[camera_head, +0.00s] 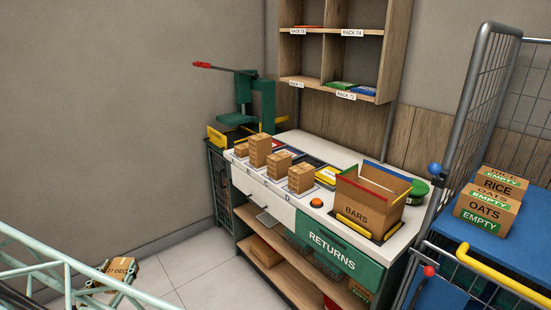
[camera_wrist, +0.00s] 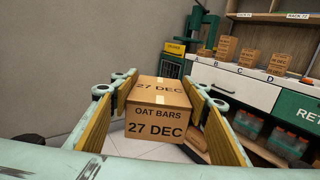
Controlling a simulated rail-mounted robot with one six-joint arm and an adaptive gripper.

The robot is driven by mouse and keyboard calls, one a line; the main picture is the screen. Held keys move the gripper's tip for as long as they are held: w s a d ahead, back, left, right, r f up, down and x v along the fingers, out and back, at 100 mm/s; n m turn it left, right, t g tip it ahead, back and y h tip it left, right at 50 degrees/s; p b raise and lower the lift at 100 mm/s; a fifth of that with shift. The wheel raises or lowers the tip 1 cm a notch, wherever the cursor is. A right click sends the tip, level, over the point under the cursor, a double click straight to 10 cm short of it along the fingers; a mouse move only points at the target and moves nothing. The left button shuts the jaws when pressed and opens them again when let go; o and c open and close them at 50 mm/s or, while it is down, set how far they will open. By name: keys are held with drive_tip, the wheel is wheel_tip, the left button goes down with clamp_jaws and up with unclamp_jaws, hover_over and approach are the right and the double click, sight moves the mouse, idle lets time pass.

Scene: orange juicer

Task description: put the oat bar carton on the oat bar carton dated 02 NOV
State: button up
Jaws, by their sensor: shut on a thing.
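My gripper (camera_wrist: 163,86) is shut on an oat bar carton (camera_wrist: 158,118). The carton is brown, with "OAT BARS" and "27 DEC" on its front and "27 DEC" on top. In the head view this carton (camera_head: 122,268) is at the lower left, away from the counter. Brown carton stacks stand in a row on the counter: a low one at A (camera_head: 241,150), the tallest at B (camera_head: 260,151), and middling ones at C (camera_head: 279,166) and D (camera_head: 301,178). Their dates are too small to read, so I cannot tell which is 02 NOV.
An open BARS box (camera_head: 357,215) stands on the counter's right, beside an orange button (camera_head: 317,202). A green press (camera_head: 262,105) stands behind the left end. A wall rack (camera_head: 340,50) hangs above. A cage trolley (camera_head: 505,240) is at right. Floor before the counter is clear.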

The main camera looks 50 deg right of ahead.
idle(0.3)
drive_tip(key=d+r+m+g+h+b, duration=0.1)
drive_tip(key=d+r+m+g+h, duration=0.25)
drive_tip(key=d, duration=1.45)
drive_tip(key=d+r+m+g, duration=0.2)
drive_tip(key=d+r+g, duration=0.3)
drive_tip(key=d, duration=1.3)
drive_tip(key=s+d+r+m+g, duration=0.1)
drive_tip(key=s+d+r, duration=0.3)
drive_tip(key=d, duration=0.6)
drive_tip(key=s+d+r+m+g, duration=0.2)
drive_tip(key=s+d, duration=0.4)
drive_tip(key=d, duration=0.5)
drive_tip(key=s+d+r+m+g+b, duration=0.1)
drive_tip(key=s+d+r+g, duration=0.3)
drive_tip(key=d, duration=0.6)
drive_tip(key=shift+s+d+r+m, duration=0.15)
drive_tip(key=shift+s+r+m, duration=0.3)
drive_tip(key=shift+r, duration=0.4)
drive_tip(key=w+d, duration=0.2)
drive_tip(key=d, duration=0.2)
drive_tip(key=w+d+f+b, duration=0.1)
drive_tip(key=w+d, duration=0.1)
drive_tip(key=d, duration=0.3)
drive_tip(key=w+d, duration=0.3)
drive_tip(key=d, duration=0.1)
drive_tip(key=shift+w+d+f, duration=0.1)
drive_tip(key=shift+d+f, duration=0.05)
drive_tip(key=shift+f, duration=0.05)
